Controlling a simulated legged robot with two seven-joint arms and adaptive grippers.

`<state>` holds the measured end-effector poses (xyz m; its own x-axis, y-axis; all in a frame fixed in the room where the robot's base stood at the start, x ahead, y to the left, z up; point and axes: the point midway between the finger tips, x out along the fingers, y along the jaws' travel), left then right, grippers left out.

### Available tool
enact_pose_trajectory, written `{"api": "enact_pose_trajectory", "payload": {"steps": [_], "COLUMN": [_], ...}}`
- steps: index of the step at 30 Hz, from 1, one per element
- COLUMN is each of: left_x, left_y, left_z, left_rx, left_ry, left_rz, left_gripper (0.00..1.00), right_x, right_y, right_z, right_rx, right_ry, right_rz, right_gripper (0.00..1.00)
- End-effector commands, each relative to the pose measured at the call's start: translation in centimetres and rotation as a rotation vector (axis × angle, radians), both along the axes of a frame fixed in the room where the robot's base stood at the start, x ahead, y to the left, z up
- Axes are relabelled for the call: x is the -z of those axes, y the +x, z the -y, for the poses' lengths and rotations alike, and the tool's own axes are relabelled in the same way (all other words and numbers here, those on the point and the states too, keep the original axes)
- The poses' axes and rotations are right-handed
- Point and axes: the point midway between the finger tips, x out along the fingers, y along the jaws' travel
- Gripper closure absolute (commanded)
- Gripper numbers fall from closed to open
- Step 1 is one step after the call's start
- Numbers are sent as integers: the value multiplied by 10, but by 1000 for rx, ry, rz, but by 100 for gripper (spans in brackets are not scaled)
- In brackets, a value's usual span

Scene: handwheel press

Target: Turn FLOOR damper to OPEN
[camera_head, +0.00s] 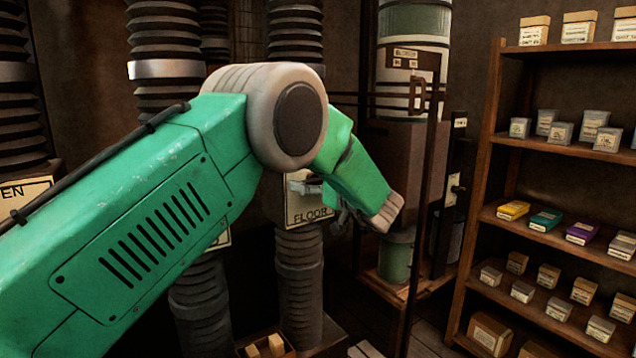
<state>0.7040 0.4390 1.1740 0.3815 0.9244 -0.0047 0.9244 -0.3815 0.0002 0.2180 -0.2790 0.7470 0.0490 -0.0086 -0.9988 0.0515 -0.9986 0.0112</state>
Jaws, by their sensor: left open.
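The FLOOR damper plate (308,214) is a pale plate on a ribbed vertical duct in the middle of the head view. A small grey lever (304,186) shows on it, lying roughly level. The top of the plate and part of the lever are hidden by my green left arm. My left gripper (346,217) is a small dark shape just right of the plate, mostly hidden behind my arm's end link. It is open, and I see nothing held in it. I cannot tell whether it touches the lever. My right gripper is out of view.
More ribbed ducts (165,45) stand behind my arm. A plate lettered "EN" (24,196) is at the left edge. A dark upright frame and a green-white cylinder (412,45) stand right of the damper. A wooden shelf (487,150) with small boxes fills the right side.

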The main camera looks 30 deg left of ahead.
Motion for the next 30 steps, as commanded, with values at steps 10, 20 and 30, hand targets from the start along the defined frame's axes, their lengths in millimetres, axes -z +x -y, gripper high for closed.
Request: {"api": "enact_pose_trajectory", "payload": {"steps": [10,20,30], "left_x": [-2,-2,-2], "left_y": [-1,0,-1], "left_z": [6,7,8], "left_rx": [2,5,4], "left_ry": [3,1,-42], "left_rz": [0,5,113], "left_gripper": [53,53,53], "right_x": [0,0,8], "right_y": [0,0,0], "right_z": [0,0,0], "right_rx": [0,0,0], "right_ry": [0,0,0], "right_rz": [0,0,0], "right_gripper": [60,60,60]}}
